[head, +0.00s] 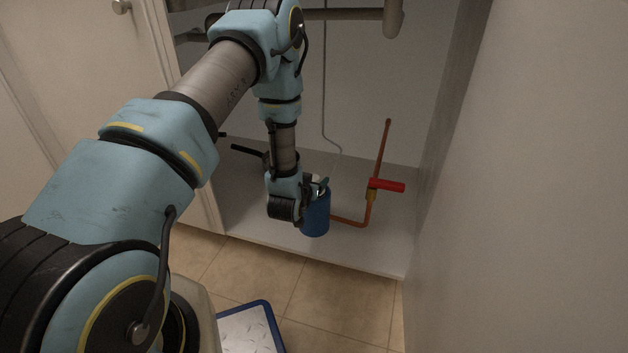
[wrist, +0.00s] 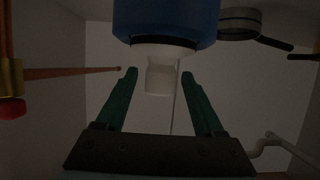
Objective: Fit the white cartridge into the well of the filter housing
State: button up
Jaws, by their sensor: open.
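The blue filter housing (head: 315,216) stands on the cabinet floor near its front edge. In the wrist view, which looks upside down, the housing (wrist: 165,18) fills the top. The white cartridge (wrist: 160,78) sticks out of the housing's mouth, with a wider white part next to a dark ring. How deep it sits in the well is hidden. My gripper (wrist: 159,75) is open, its two green fingers on either side of the cartridge with gaps showing. In the head view, my wrist hides most of the cartridge and gripper beside the housing's top.
A copper pipe (head: 382,150) with a red-handled valve (head: 386,185) rises just right of the housing. Drain pipes (head: 345,14) cross above. The cabinet's right wall (head: 450,110) is close. A blue-rimmed tray (head: 250,330) lies on the tiled floor. The front right of the cabinet floor is clear.

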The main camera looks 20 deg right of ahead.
jog(key=shift+r, duration=0.2)
jog(key=shift+s+a+r, duration=0.1)
jog(key=shift+s+a, duration=0.05)
jog(key=shift+s, duration=0.05)
jog(key=p+v, duration=0.3)
jog(key=v, duration=0.8)
jog(key=w+a+r+n+g+y, duration=0.3)
jog(key=w+a+r+y, duration=0.3)
jog(key=a+r, duration=0.55)
jog(key=s+a+r+n+g+y, duration=0.1)
jog(key=s+a+r+n+g, duration=0.1)
jog(key=s+a+r, duration=0.3)
jog(key=s+a+r+n+g+y, duration=0.1)
jog(key=s+a+r+g, duration=0.2)
jog(key=s+a+r, duration=0.2)
jog(key=s+a, duration=0.3)
jog(key=a, duration=0.3)
jog(key=shift+a+n+g+y, duration=0.3)
jog(key=shift+a+n+g, duration=0.1)
